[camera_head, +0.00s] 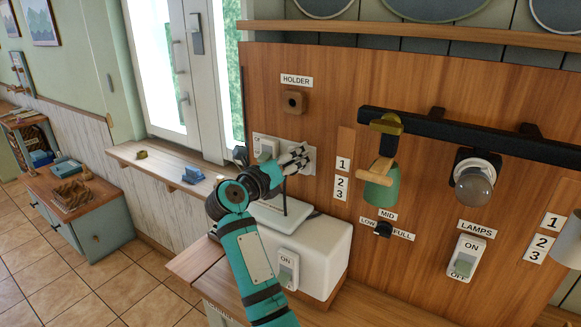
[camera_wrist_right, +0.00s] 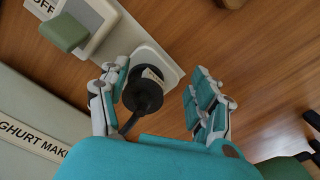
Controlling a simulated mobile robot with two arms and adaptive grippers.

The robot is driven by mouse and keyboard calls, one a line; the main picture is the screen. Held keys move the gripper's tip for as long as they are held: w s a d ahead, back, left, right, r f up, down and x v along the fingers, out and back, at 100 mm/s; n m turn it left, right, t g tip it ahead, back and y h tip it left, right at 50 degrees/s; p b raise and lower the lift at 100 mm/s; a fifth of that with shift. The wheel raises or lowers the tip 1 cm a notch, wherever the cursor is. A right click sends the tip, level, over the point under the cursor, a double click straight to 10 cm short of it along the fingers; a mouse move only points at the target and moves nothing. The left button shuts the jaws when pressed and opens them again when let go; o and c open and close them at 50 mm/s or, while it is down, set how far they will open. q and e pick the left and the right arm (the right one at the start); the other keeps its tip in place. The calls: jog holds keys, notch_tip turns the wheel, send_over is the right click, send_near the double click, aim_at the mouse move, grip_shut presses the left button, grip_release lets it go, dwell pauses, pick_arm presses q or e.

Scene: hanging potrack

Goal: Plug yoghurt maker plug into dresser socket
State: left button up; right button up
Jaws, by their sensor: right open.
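The black plug (camera_wrist_right: 143,90) with a pale label shows in the right wrist view. It is against the round part of the white dresser socket (camera_wrist_right: 152,52), its cable running down-left; whether it is fully seated cannot be told. My right gripper (camera_wrist_right: 162,72) is open, with fingers on both sides of the plug; the left finger is close beside it, the right one is clearly apart. In the head view, this gripper (camera_head: 302,157) is at the socket plate and hides the plug. The white yoghurt maker (camera_head: 320,255) stands below. My left gripper is not in view.
A green switch (camera_wrist_right: 63,32) sits beside the socket. A narrow ledge (camera_head: 150,165) with small objects lies to the left.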

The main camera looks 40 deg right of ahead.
send_near(304, 120)
jog(key=x, duration=0.4)
jog(key=shift+w+d+f, duration=0.1)
jog(key=shift+w, duration=0.05)
dwell(0.5)
